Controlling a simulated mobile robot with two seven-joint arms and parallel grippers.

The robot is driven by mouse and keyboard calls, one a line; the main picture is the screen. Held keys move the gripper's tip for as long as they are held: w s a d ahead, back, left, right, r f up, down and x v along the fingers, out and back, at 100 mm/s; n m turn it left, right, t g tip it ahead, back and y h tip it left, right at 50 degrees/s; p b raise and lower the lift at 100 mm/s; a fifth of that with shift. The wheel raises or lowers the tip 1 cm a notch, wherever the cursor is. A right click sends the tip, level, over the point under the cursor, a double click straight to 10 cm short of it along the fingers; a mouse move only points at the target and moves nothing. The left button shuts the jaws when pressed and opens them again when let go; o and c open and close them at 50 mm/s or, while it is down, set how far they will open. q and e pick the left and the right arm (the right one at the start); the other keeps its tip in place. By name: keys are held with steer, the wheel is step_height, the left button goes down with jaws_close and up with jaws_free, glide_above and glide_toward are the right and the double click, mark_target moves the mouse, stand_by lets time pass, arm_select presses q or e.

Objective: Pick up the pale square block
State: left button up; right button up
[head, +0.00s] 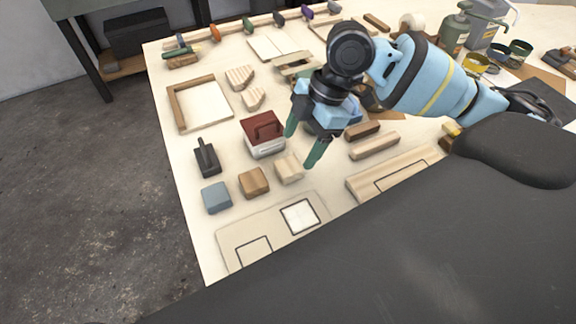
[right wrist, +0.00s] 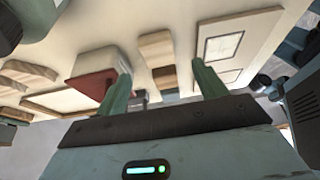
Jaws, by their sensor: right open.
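The pale square block (head: 289,168) stands on the table, at the right end of a short row with a brown wooden block (head: 254,182) and a blue-grey block (head: 216,197). My right gripper (head: 303,143) is open and empty, its two green fingers pointing down just above and behind the pale block, apart from it. In the right wrist view the pale block (right wrist: 156,48) shows between the open fingers (right wrist: 162,65), with the brown block (right wrist: 165,77) past it. My left gripper is not in view.
A white box with a dark red lid (head: 264,134) stands close to the left of my right gripper. A board with black-outlined squares (head: 271,231) lies nearer me. Wooden bars (head: 374,145) lie to the right, and a black-handled tool (head: 206,157) to the left.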

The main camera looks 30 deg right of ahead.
mark_target(289, 165)
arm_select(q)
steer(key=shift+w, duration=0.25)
arm_select(e)
steer(key=shift+a+f, duration=0.15)
steer(key=shift+f, duration=0.35)
steer(key=x, duration=0.5)
steer(key=shift+w, duration=0.1)
steer(key=c, duration=1.1)
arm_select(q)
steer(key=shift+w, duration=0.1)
arm_select(e)
steer(key=shift+o, duration=0.2)
steer(key=shift+r, duration=0.15)
